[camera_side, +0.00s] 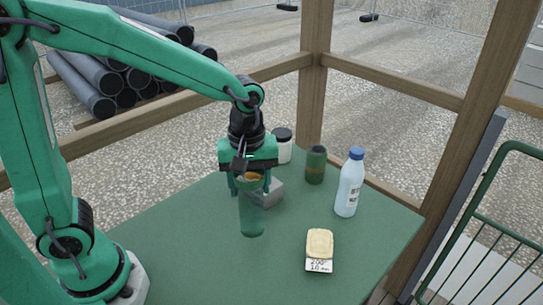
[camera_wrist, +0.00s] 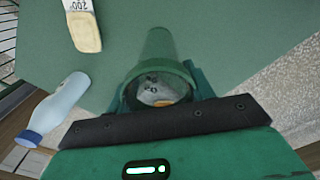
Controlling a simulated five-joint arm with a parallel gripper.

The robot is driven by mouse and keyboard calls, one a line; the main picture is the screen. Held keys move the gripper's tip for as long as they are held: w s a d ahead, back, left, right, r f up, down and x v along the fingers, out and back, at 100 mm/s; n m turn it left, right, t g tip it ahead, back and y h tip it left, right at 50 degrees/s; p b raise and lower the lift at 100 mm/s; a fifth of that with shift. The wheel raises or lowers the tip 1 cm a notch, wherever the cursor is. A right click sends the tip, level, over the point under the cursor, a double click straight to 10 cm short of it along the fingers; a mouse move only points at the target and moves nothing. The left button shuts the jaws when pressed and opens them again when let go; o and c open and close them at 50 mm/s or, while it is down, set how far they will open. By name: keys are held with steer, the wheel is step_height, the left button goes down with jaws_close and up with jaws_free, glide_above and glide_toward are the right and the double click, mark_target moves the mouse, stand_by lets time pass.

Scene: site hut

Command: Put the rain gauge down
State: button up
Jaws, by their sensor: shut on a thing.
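The rain gauge (camera_side: 252,215) is a green tube, held upright over the green table (camera_side: 180,262). My gripper (camera_side: 252,186) is shut on its upper part, one finger on each side. Its base is at or very near the table top; I cannot tell whether it touches. In the wrist view the gauge (camera_wrist: 158,52) points away between my fingers (camera_wrist: 161,92), and its open mouth shows something pale and orange inside.
A grey block (camera_side: 271,193) stands close behind the gauge. A black-lidded white jar (camera_side: 284,152), a dark green can (camera_side: 316,166) and a blue-capped bottle (camera_side: 349,188) stand farther back and right. A cream-topped item with a white label (camera_side: 319,243) lies at the right front. The left front table is clear.

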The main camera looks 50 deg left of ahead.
steer(key=shift+f, duration=2.1)
steer(key=o, duration=1.2)
step_height(320, 180, up, 12)
steer(key=shift+r, duration=0.15)
